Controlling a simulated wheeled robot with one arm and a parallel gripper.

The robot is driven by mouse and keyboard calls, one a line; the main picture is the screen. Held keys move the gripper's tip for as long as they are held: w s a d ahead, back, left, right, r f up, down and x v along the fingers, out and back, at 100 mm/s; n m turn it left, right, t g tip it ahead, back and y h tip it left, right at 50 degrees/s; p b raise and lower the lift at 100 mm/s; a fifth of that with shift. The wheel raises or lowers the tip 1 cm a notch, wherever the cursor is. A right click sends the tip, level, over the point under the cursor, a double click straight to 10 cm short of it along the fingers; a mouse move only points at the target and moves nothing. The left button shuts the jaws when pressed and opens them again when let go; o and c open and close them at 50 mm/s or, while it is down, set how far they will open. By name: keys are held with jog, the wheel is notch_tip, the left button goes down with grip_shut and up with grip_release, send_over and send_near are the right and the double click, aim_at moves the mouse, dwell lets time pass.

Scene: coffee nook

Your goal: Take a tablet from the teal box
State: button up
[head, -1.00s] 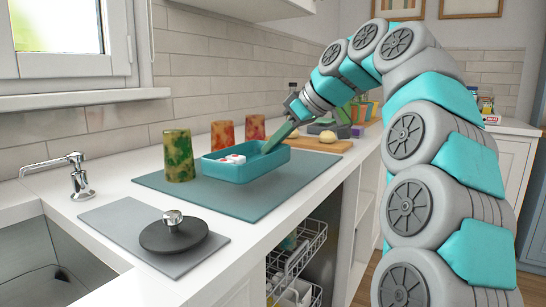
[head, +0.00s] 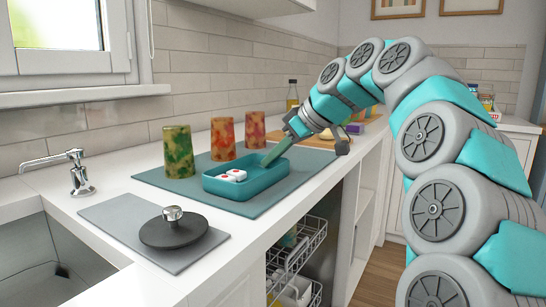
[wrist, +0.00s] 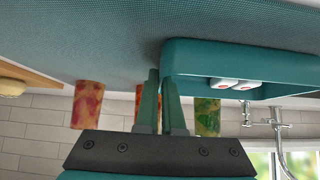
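The teal box (head: 247,189) is an open tray on the grey-green mat (head: 170,181). Two white tablets with red marks (head: 233,175) lie at its left; they also show in the wrist view (wrist: 235,83). My gripper (head: 268,161) reaches down at the box's back right corner. In the wrist view its two green fingers (wrist: 160,78) stand close together with a narrow empty gap. One fingertip shows beside the box's end wall and the other overlaps it; I cannot tell whether they touch the wall. The tablets are apart from the fingers.
Green (head: 179,152), orange (head: 222,139) and red (head: 255,131) patterned tumblers stand behind the box. A dark round lid with a metal knob (head: 173,230) lies on a grey mat in front left, beside the sink (head: 50,262). A wooden board (head: 310,140) lies beyond my gripper.

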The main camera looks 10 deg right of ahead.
jog(key=o, duration=0.4)
jog(key=shift+r, duration=0.1)
